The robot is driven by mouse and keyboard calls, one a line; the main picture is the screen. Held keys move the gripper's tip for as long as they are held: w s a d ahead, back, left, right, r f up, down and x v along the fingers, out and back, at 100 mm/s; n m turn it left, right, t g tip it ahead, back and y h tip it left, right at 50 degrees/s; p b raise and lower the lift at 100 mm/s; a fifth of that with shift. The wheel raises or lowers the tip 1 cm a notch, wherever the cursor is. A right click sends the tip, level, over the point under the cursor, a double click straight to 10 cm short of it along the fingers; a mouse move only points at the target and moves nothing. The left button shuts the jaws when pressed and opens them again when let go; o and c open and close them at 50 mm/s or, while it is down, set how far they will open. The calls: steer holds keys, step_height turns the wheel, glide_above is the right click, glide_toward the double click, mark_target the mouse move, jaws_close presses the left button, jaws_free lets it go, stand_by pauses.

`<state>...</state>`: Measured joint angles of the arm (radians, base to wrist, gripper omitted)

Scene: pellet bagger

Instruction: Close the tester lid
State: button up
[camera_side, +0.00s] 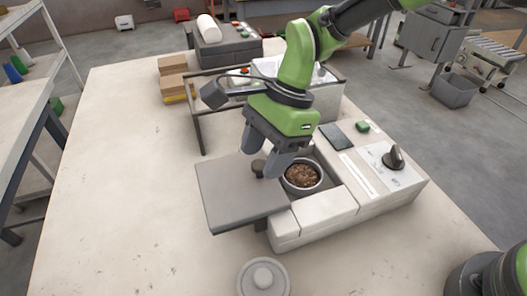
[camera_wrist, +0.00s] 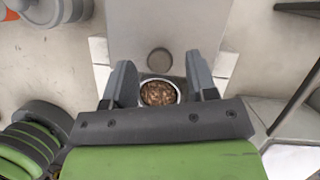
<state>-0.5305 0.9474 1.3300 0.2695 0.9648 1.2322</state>
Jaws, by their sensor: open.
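The tester (camera_side: 397,190) is a pale box with a dark knob and a small dark screen on top. Its flat grey lid (camera_side: 236,197) lies to the left of a cup of brown pellets (camera_side: 302,176), which is uncovered. The lid has a round dark knob (camera_side: 258,168) near its right edge. My gripper (camera_side: 267,165) is green and grey, pointing down over the lid knob and the cup. In the wrist view its fingers (camera_wrist: 168,85) are apart, with the lid knob (camera_wrist: 159,59) just beyond them and the pellet cup (camera_wrist: 159,93) between them. Contact with the knob cannot be told.
A round grey lidded pot (camera_side: 263,279) stands at the front of the table. Behind my gripper is a dark-framed rack (camera_side: 202,128). Brown boxes (camera_side: 172,75) and a grey machine with a white roll (camera_side: 209,28) stand at the back. The table's left side is clear.

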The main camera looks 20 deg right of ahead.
steer(key=shift+a+f, duration=0.1)
steer(key=shift+f, duration=0.1)
jaws_close()
steer(key=d, duration=1.2)
steer(key=shift+d, duration=0.1)
jaws_free()
